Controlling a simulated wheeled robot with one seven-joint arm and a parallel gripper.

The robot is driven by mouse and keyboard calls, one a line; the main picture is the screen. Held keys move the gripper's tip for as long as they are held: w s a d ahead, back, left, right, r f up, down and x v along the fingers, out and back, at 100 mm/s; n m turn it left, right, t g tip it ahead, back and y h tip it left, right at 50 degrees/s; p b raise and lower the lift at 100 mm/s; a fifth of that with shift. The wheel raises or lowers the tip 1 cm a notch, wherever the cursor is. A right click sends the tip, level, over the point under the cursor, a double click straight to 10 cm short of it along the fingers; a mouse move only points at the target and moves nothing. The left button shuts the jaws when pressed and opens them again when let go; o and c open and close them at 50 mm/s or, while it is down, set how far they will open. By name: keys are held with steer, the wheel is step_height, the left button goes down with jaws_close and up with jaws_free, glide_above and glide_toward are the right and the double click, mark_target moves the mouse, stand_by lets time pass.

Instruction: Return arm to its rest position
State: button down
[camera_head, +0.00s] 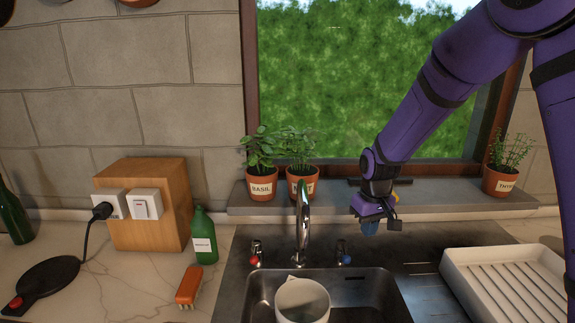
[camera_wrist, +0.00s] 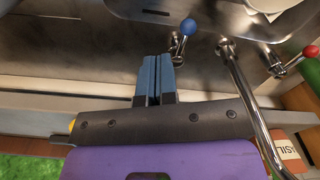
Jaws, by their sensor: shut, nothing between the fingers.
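My purple arm reaches down from the upper right in the head view. My gripper (camera_head: 369,228) hangs above the back edge of the sink, right of the tap and near the blue-knobbed valve. In the wrist view the blue fingers of my gripper (camera_wrist: 158,62) are together with nothing between them. The blue-knobbed valve (camera_wrist: 188,27) shows just beyond the fingertips, apart from them as far as I can tell.
The tap (camera_head: 302,215) rises behind the sink (camera_head: 370,290), which holds a white pot (camera_head: 302,300). Potted basil (camera_head: 261,187) and thyme (camera_head: 500,183) stand on the sill. A white drying rack (camera_head: 500,270) is at right; a green bottle (camera_head: 204,238) and brush (camera_head: 188,286) at left.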

steer(key=s+d+r+m+t, duration=0.1)
steer(key=s+d+r, duration=0.2)
steer(key=s+r, duration=0.45)
steer(key=s+d+r+m+t, duration=0.1)
steer(key=s+d+r, duration=0.3)
steer(key=r, duration=0.6)
steer(key=s+d+r+m+t, duration=0.1)
steer(key=s+r, duration=0.1)
steer(key=s, duration=0.7)
steer(key=s+d+r+t, duration=0.1)
steer(key=s+r, duration=0.2)
steer(key=s, duration=0.6)
steer(key=shift+s+d+r+m+t, duration=0.3)
steer(key=shift+r+m+t, duration=0.05)
steer(key=shift+m+t, duration=0.05)
